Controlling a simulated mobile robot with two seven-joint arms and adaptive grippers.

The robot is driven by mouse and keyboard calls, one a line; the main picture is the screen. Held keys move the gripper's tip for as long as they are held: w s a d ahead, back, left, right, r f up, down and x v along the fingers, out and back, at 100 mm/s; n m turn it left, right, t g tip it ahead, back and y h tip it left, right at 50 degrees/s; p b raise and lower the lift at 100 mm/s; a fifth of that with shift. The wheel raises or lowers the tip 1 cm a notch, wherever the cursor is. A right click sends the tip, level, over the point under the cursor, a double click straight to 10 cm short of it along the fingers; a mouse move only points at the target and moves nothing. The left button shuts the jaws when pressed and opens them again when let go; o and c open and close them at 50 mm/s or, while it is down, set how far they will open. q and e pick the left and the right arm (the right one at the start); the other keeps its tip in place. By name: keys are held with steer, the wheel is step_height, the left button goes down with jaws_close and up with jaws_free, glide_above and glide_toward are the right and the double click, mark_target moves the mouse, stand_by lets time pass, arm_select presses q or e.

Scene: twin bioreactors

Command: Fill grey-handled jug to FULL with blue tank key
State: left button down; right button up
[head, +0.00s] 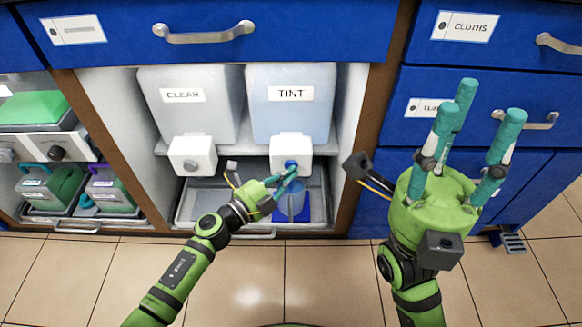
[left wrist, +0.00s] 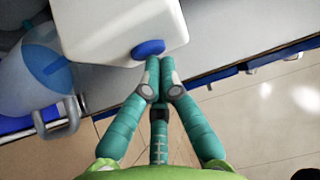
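The tank labelled TINT (head: 290,115) stands in the open cupboard above a white tap block with a blue key (head: 291,165). A clear jug (head: 292,200) stands under that tap. In the left wrist view the jug (left wrist: 30,75) holds blue liquid and has a grey handle (left wrist: 68,122); its level marks cannot be read. My left gripper (head: 291,174) has its fingers together at the blue key. In the left wrist view its fingertips (left wrist: 159,64) lie against or just short of the key (left wrist: 148,48). My right gripper (head: 470,115) is spread open and empty, away from the cupboard.
The tank labelled CLEAR (head: 190,115) has its own tap with a grey key (head: 191,166). A grey tray (head: 187,207) lies under the taps, with a blue mat (head: 283,216) by the jug. Blue drawers (head: 480,55) are at right. The tiled floor (head: 250,290) is clear.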

arm_select(q)
steer(key=shift+s+p, duration=0.35)
steer(key=shift+s, duration=0.55)
steer(key=s+p, duration=0.1)
steer(key=s, duration=0.4)
steer(key=shift+p, duration=0.3)
